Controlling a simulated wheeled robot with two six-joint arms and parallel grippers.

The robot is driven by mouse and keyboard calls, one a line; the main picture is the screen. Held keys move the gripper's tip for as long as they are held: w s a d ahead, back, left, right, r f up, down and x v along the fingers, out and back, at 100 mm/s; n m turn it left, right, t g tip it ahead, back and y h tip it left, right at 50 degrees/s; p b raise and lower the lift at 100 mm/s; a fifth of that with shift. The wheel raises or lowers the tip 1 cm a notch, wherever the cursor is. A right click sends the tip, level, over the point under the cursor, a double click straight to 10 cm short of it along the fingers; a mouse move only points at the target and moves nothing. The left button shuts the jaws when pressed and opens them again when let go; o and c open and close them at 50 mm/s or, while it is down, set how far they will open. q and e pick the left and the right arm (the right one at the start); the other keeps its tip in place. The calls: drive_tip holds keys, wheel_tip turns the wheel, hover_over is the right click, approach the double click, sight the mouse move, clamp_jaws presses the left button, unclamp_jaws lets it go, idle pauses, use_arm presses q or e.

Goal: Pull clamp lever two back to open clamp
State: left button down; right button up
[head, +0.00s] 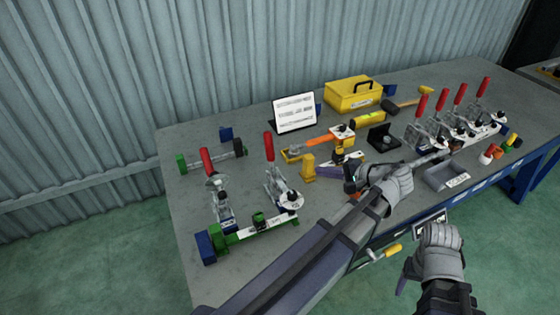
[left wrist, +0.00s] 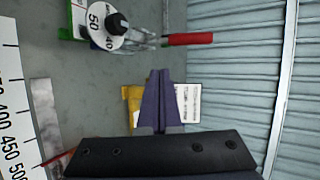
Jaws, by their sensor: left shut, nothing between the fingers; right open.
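Two toggle clamps with red levers stand on a green-ended fixture at the table's left: one lever (head: 206,161) leans left, the other (head: 269,147) stands nearly upright. The second clamp's red lever (left wrist: 188,39) also shows in the left wrist view, beside a round white dial (left wrist: 105,28). Several more red-levered clamps (head: 442,100) stand at the right; no readable number marks which is two. My left gripper (head: 325,172) is shut and empty, right of the second clamp and apart from it; its purple fingers (left wrist: 160,75) meet in the wrist view. My right gripper (head: 408,278) is open, in front of the table edge.
A yellow post (head: 309,168) stands between the left clamps and my left gripper. Behind are a white card stand (head: 294,113), an orange-handled tool (head: 315,140) and a yellow toolbox (head: 352,94). A grey tray (head: 446,175) is at the right front.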

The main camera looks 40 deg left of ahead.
use_arm(q)
drive_tip(key=w+a+r+y+b, duration=0.1)
drive_tip(key=a+r+y, duration=0.1)
drive_tip(key=a, duration=0.1)
drive_tip(key=b, duration=0.4)
approach(272, 147)
drive_tip(key=shift+n+g, duration=0.3)
drive_tip(key=x, duration=0.7)
drive_tip(key=shift+w+f, duration=0.1)
drive_tip(key=shift+w, duration=0.2)
use_arm(e)
wheel_tip(272, 147, down, 6)
drive_tip(key=shift+r, duration=0.2)
use_arm(q)
drive_tip(key=shift+p, duration=0.3)
drive_tip(key=w+a+f+h+p, duration=0.1)
drive_tip(key=a+h+p, duration=0.1)
drive_tip(key=w+a+f+m+g+h+p, duration=0.1)
drive_tip(key=a+p, duration=0.1)
drive_tip(key=a, duration=0.1)
drive_tip(key=w+a+f+m+h+p, duration=0.1)
drive_tip(key=w+a+h+p, duration=0.1)
drive_tip(key=a, duration=0.1)
drive_tip(key=shift+g+h+p, duration=0.3)
drive_tip(key=shift+p, duration=0.05)
use_arm(e)
wheel_tip(272, 147, up, 7)
drive_tip(key=shift+f, duration=0.15)
